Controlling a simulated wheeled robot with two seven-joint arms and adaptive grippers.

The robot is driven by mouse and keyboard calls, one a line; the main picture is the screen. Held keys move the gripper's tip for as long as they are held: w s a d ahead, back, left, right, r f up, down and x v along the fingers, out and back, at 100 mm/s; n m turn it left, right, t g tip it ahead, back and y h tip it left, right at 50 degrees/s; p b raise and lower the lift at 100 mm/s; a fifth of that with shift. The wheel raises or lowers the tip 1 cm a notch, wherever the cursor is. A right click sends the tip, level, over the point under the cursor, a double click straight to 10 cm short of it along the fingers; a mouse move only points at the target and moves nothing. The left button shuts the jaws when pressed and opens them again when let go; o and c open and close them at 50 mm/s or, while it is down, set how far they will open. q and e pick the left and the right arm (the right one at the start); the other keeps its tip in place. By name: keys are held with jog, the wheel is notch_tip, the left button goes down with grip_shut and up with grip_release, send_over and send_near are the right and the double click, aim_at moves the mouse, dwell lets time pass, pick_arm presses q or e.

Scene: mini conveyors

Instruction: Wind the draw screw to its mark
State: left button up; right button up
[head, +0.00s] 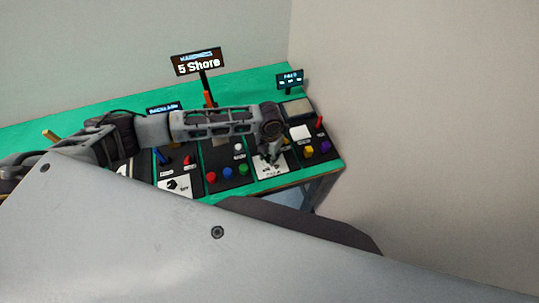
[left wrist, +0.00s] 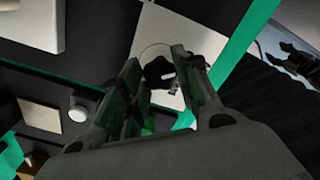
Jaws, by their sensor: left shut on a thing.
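A white plate (head: 268,174) with dark markings sits near the front of the green bench, towards its right end. My left gripper (head: 273,158) reaches down over it from above. In the left wrist view, a black knob (left wrist: 157,70) with a pale mark stands on the white plate (left wrist: 208,40), inside a thin ring line. The knob, apparently the draw screw's, lies between the fingers of my left gripper (left wrist: 160,88), which is shut on it. The fingers hide part of the knob, and I cannot read its mark against the plate. My right gripper is not in view.
The green bench (head: 255,80) carries dark panels. Red (head: 211,177), blue (head: 227,173) and green (head: 244,169) buttons lie left of the plate. A yellow block (head: 309,149) and a purple one (head: 325,146) lie right. A "5 Shore" sign (head: 199,64) stands behind.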

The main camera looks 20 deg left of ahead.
aim_at(269, 157)
pick_arm(q)
jog(key=shift+w+m, duration=0.1)
jog(key=shift+m, duration=0.6)
jog(key=o, duration=1)
jog(key=shift+r, duration=0.15)
notch_tip(269, 157, up, 12)
jog(key=shift+f, duration=0.2)
dwell(0.7)
